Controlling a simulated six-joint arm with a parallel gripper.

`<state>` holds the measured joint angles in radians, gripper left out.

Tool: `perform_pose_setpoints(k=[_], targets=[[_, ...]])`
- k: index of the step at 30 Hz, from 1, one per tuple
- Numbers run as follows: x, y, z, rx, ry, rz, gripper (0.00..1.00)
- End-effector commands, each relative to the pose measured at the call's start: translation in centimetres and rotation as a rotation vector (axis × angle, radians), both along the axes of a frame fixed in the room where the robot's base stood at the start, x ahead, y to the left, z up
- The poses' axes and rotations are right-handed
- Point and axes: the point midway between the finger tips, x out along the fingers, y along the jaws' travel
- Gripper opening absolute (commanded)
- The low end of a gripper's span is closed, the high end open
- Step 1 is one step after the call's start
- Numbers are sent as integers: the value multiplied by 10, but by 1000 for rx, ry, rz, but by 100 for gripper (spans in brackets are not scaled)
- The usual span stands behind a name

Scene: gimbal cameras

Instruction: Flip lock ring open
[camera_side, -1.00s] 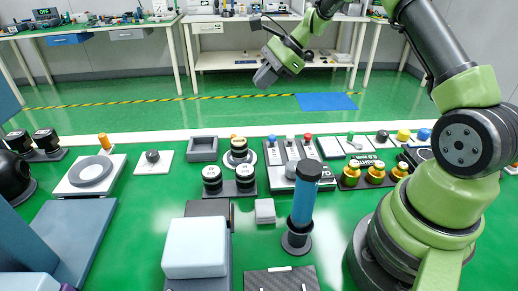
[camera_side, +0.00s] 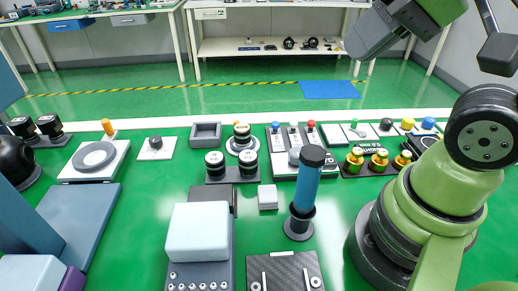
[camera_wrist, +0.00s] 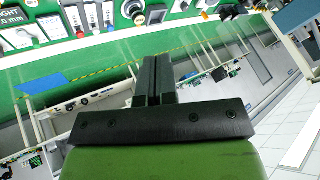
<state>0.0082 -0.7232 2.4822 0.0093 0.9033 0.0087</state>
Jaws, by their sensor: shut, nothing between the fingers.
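A grey ring (camera_side: 94,156) lies flat on a white plate (camera_side: 72,174) at the left in the side view, with an orange peg (camera_side: 108,127) at the plate's back edge. My gripper (camera_side: 372,36) is high at the upper right of the side view, well clear of the bench objects. In the wrist view its two black fingers (camera_wrist: 153,75) are together and empty.
A blue cylinder (camera_side: 308,182) stands upright in a dark holder at the front middle. A pale blue block (camera_side: 198,232) sits left of it, and several brass knobs (camera_side: 379,160) stand at the right. Bare green surface lies between the blue cylinder and my base.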

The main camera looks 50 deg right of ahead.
Motion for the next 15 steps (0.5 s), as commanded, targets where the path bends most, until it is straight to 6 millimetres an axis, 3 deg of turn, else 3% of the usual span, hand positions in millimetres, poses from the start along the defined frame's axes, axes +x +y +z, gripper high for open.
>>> perform_pose_setpoints(k=[4,7,15], targets=[[3,0,0,-20,-1,29,0],[23,-2,2,-21,29,51,0],[113,-30,-12,6,95,138,0]])
